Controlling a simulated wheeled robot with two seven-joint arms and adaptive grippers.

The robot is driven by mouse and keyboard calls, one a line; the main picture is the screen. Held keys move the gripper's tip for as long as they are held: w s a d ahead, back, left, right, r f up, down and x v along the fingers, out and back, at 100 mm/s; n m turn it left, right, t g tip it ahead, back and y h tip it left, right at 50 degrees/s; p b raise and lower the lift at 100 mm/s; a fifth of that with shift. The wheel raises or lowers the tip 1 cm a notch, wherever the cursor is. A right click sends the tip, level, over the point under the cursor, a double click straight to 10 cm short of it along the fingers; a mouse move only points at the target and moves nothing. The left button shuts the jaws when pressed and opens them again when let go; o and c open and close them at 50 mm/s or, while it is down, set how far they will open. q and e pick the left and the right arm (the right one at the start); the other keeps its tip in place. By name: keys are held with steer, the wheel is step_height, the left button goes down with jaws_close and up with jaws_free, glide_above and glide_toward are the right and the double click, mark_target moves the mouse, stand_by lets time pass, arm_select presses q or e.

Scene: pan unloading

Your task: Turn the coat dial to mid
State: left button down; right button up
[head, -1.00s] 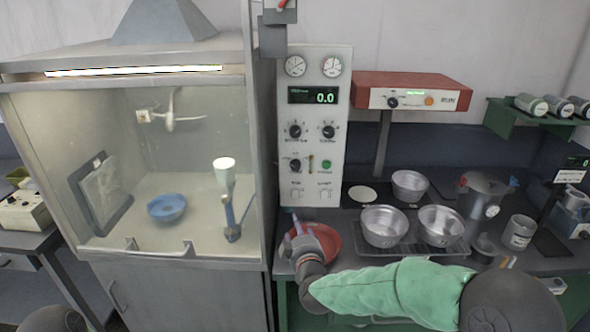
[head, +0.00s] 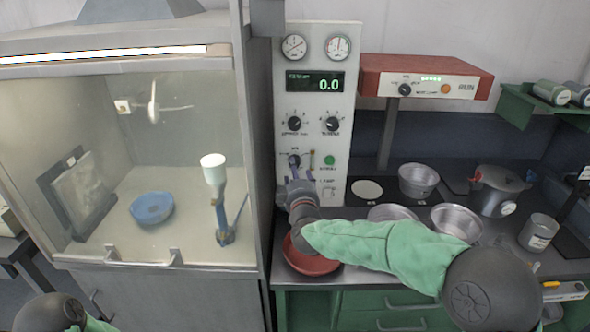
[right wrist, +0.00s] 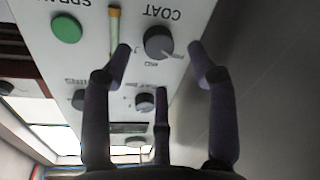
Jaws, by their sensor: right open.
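The coat dial (right wrist: 158,42) is a dark round knob on the white control panel, seen upside down in the right wrist view under the label COAT. Its pale pointer slants to the lower right there, beside a mark that seems to read MID. My right gripper (right wrist: 160,50) is open, its two outer fingertips on either side of the dial, apart from it as far as I can see. A third finger stands lower down. In the head view the dial (head: 293,160) is just above the gripper (head: 298,182), partly hidden. My left gripper is out of view.
A green button (right wrist: 66,28) and a slim yellow-tipped lever sit beside the dial. Other knobs are above it on the panel (head: 312,100). A red bowl (head: 310,262) lies below my right arm. Metal bowls (head: 456,222) stand right, the glass-fronted cabinet (head: 130,262) left.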

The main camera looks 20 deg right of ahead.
steer(key=shift+w+d+b, duration=0.15)
steer(key=shift+w, duration=0.85)
steer(key=shift+w+d+b, duration=0.15)
steer(key=shift+w, duration=0.8)
steer(key=shift+r, duration=0.1)
steer(key=c, duration=1.1)
